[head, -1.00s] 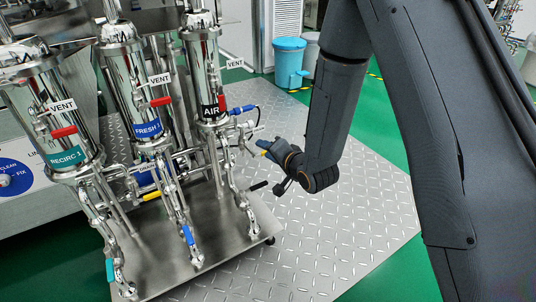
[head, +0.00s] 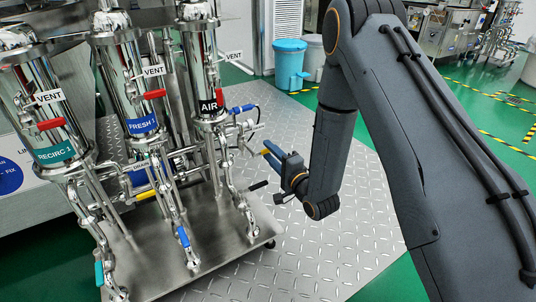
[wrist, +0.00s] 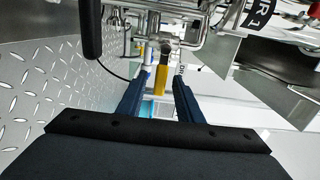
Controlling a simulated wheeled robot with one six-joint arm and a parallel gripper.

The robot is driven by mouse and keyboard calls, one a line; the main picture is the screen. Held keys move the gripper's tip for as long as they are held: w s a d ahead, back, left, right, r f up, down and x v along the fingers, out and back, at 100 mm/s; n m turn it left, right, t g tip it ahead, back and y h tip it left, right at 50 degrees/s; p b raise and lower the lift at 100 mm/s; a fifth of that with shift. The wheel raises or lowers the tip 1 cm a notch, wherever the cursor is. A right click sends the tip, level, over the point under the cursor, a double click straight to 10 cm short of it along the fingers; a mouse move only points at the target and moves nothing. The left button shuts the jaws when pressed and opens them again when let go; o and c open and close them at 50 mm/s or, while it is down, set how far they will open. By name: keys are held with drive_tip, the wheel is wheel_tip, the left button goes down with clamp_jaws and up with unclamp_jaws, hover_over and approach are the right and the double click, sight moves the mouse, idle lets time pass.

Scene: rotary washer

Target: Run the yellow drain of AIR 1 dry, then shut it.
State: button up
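The AIR 1 housing (head: 209,75) is a shiny steel cylinder with a black AIR label and a red vent handle, right of the FRESH and RECIRC housings. My gripper (head: 268,148) is beside its lower pipework, on the right. In the wrist view, my two dark-blue fingers (wrist: 161,76) are apart. A yellow handle (wrist: 160,82) shows in the gap between them, with clear space at both sides. I cannot tell how far the fingers reach past it. Whether any liquid flows from the drain is not visible.
A blue handle (head: 242,109) sticks out right of AIR 1, above my gripper. A black-ended lever (head: 258,186) is just below. Another yellow handle (head: 145,195) is under FRESH 1. The metal floor plate (head: 330,215) to the right is open.

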drive_tip(key=shift+x, duration=0.8)
clamp_jaws()
